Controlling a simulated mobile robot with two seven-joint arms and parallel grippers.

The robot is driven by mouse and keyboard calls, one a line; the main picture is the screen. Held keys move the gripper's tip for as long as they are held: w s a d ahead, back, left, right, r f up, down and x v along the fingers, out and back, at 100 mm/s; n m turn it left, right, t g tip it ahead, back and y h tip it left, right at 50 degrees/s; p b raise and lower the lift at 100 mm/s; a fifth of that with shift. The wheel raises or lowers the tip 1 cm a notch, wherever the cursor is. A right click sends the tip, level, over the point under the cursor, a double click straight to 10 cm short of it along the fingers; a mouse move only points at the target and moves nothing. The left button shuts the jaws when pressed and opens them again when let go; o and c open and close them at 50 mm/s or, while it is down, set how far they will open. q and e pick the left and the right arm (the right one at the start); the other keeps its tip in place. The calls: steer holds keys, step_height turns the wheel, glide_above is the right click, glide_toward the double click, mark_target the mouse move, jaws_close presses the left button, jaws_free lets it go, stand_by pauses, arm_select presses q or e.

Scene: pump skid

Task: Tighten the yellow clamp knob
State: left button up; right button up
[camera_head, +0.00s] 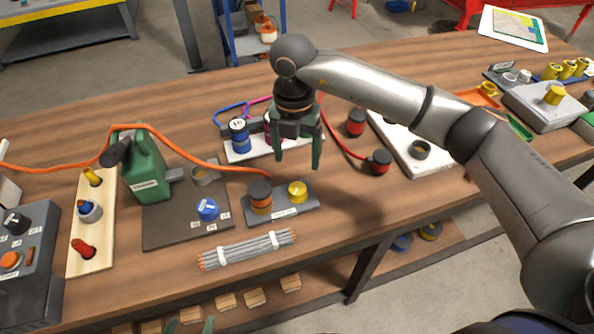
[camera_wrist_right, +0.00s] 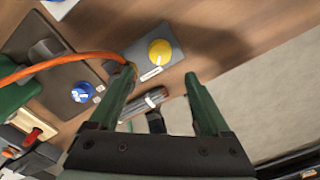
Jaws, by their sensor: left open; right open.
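The yellow knob (camera_head: 297,189) sits on a small grey labelled plate (camera_head: 283,213), to the right of an orange-and-black cylinder (camera_head: 260,196). It also shows in the right wrist view (camera_wrist_right: 159,51), beyond the fingertips. My right gripper (camera_head: 297,152) is open and empty, pointing down above the table, higher than the knob and apart from it. In the right wrist view its green fingers (camera_wrist_right: 160,76) are spread. Only the green fingertips of my left gripper (camera_head: 190,325) show at the bottom edge, apart and with nothing visible between them.
A bundle of grey rods (camera_head: 247,249) lies in front of the plate. An orange cable (camera_head: 190,149) runs to the cylinder. A green pump (camera_head: 143,165) and blue knob (camera_head: 207,209) are at left. Red-and-black parts (camera_head: 356,122) lie behind. Table right of the plate is clear.

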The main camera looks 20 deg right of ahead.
step_height(320, 180, up, 2)
steer(key=shift+r, duration=0.2)
steer(key=shift+a, duration=0.1)
stand_by(0.3)
